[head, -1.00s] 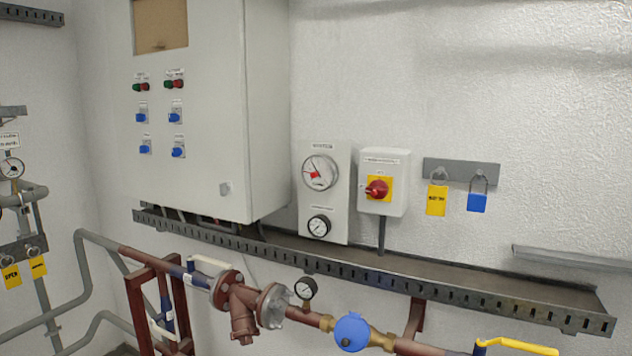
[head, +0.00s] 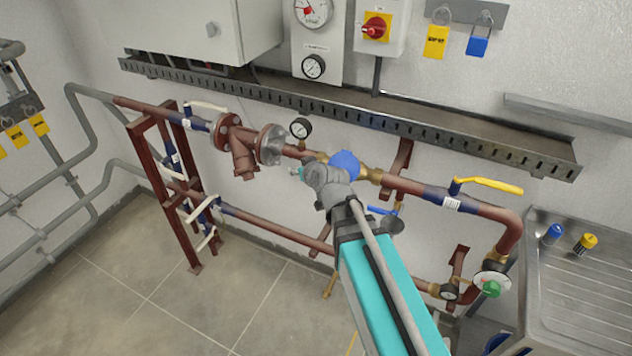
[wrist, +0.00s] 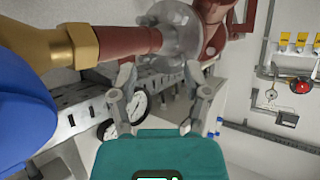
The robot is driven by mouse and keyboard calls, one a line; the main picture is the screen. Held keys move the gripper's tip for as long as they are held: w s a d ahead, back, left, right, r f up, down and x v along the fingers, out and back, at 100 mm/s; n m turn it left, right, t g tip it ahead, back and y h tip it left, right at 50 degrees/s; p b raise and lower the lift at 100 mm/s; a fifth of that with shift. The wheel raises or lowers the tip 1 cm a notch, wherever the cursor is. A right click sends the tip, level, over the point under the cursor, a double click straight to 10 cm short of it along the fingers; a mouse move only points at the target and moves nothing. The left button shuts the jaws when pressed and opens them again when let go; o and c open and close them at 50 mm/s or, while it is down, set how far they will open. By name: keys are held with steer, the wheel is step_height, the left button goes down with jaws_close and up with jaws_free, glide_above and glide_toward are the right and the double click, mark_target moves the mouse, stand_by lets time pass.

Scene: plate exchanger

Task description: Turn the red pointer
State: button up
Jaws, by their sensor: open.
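The red pointer (head: 309,10) is on the white dial of the upper round gauge (head: 322,16), at the top edge of the head view. The gauge sits on a white panel (head: 331,58) on the wall, and the picture cuts off its top. My gripper (head: 298,172) is in front of the pipework, below the panel and apart from it. In the wrist view my gripper (wrist: 165,88) has its two fingers spread with nothing held. A small white gauge (wrist: 137,105) shows behind the left finger; I cannot tell which gauge it is.
A blue-capped fitting (head: 344,165) and a pipe gauge (head: 301,128) are close to my gripper. A slotted cable tray (head: 440,118) runs below the panel. A red rotary switch (head: 376,28) is right of the gauges. A sink (head: 582,290) stands at right.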

steer(key=w+r+m+t+h+p, duration=0.1)
steer(key=w+r+t+h+p, duration=0.2)
steer(key=r, duration=0.5)
steer(key=w+r+m+t, duration=0.2)
steer(key=w+r+t, duration=0.2)
steer(key=r+t, duration=0.3)
steer(key=s+d+r+m+g+h+p, duration=0.1)
steer(key=d+r+m+g+h, duration=0.1)
steer(key=d+r+m+h, duration=0.4)
steer(key=s+d+r+m+g+h+p, duration=0.1)
steer(key=d+r+m+h, duration=0.5)
steer(key=h, duration=1.1)
steer(key=shift+r+m+g, duration=0.15)
steer(key=shift+m+g, duration=0.45)
steer(key=shift+m, duration=1.4)
steer(key=shift+s+a, duration=0.1)
